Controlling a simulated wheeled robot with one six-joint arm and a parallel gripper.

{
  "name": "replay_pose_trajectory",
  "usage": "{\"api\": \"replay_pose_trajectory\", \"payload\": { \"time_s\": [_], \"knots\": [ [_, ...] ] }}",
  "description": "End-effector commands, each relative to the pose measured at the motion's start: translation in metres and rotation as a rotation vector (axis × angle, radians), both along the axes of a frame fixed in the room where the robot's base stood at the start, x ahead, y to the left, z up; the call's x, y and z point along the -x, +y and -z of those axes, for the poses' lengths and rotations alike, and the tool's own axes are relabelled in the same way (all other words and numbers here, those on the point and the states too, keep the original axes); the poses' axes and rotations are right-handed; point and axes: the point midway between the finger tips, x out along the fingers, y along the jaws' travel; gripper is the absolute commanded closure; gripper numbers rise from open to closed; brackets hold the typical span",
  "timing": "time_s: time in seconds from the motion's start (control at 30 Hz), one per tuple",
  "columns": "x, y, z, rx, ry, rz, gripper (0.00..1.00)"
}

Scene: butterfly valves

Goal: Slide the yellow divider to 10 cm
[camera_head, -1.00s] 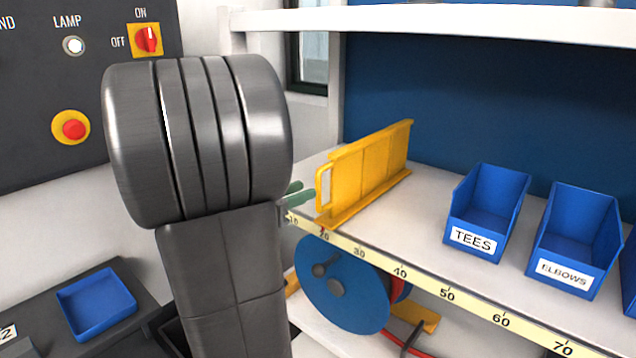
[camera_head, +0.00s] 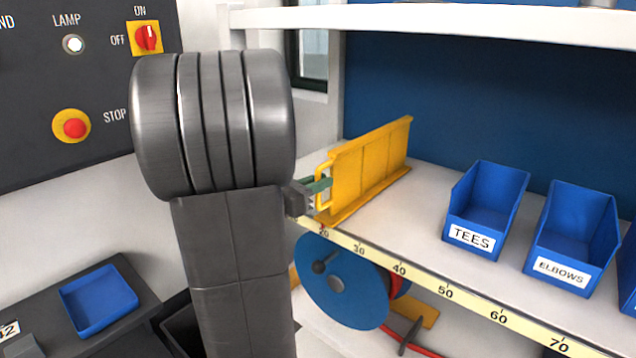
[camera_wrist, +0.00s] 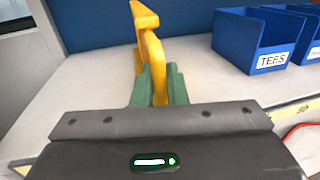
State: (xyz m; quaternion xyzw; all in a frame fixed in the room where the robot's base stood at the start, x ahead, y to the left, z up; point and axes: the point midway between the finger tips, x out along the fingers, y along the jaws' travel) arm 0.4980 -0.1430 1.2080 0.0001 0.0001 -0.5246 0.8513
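The yellow divider (camera_head: 368,168) stands upright across the shelf near its left end. Its front foot is at about the 20 mark of the scale strip (camera_head: 425,282) on the shelf edge. My gripper (camera_head: 318,187) is at the divider's yellow handle (camera_head: 323,172), partly hidden behind my arm. In the wrist view the green fingers of my gripper (camera_wrist: 159,88) lie on both sides of the handle (camera_wrist: 156,62), with no clear gap seen, so it looks shut on it. The 10 mark is hidden behind my gripper and arm in the head view.
Blue bins marked TEES (camera_head: 486,210) and ELBOWS (camera_head: 573,240) stand on the shelf to the right. A blue hose reel (camera_head: 345,290) hangs under the shelf. A control panel (camera_head: 60,110) is at the left. Clear shelf lies between divider and TEES bin.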

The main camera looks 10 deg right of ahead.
Motion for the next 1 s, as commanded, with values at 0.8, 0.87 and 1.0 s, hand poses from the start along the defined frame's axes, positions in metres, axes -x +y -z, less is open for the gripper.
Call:
{"api": "replay_pose_trajectory", "payload": {
  "time_s": [0.8,0.87,1.0],
  "knots": [
    [-0.079,0.062,-0.001,0.001,0.0,-0.002,1.0],
    [-0.082,0.064,-0.001,0.001,0.0,-0.001,1.0],
    [-0.083,0.065,-0.001,0.001,-0.002,-0.002,1.0]
  ]
}}
